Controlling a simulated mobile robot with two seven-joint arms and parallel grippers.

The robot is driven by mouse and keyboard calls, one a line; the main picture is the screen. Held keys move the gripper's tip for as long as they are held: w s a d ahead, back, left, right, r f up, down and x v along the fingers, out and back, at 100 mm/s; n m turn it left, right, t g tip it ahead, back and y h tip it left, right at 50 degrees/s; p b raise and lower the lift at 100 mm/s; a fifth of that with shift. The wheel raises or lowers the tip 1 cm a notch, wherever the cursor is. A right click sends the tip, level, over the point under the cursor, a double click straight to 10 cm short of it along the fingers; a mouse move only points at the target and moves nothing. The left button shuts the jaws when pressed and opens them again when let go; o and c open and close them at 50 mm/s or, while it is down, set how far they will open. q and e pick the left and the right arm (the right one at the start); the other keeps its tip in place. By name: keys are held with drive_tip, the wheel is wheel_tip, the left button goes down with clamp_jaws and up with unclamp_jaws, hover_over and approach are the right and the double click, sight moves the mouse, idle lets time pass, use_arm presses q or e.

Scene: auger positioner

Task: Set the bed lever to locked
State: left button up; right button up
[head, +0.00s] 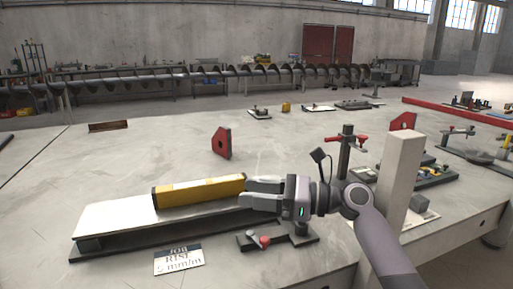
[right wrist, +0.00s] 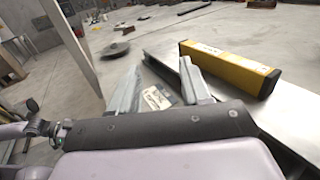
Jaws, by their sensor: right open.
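The bed (head: 110,219) is a long pale plate on a dark base, with a yellow spirit level (head: 200,191) lying on it. A small red-knobbed lever (head: 264,241) sits on a dark foot at the bed's right end; I take it for the bed lever, and its setting cannot be read. My right gripper (head: 252,194) is open at the bed's right end, fingers pointing left by the level's end, above and behind the lever. In the right wrist view the open fingers (right wrist: 160,75) are empty, with the level (right wrist: 230,68) to their right. The lever is not clear there. My left gripper is not in view.
A card reading "JOB RISE 5 mm/m" (head: 179,259) lies in front of the bed. A dark post with a red handle (head: 346,140) stands behind my right arm. A red angled block (head: 221,142) stands further back. The table's left and middle are mostly clear.

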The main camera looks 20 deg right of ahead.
wheel_tip(320, 180, up, 8)
drive_tip(key=p, duration=0.1)
drive_tip(key=shift+r, duration=0.2)
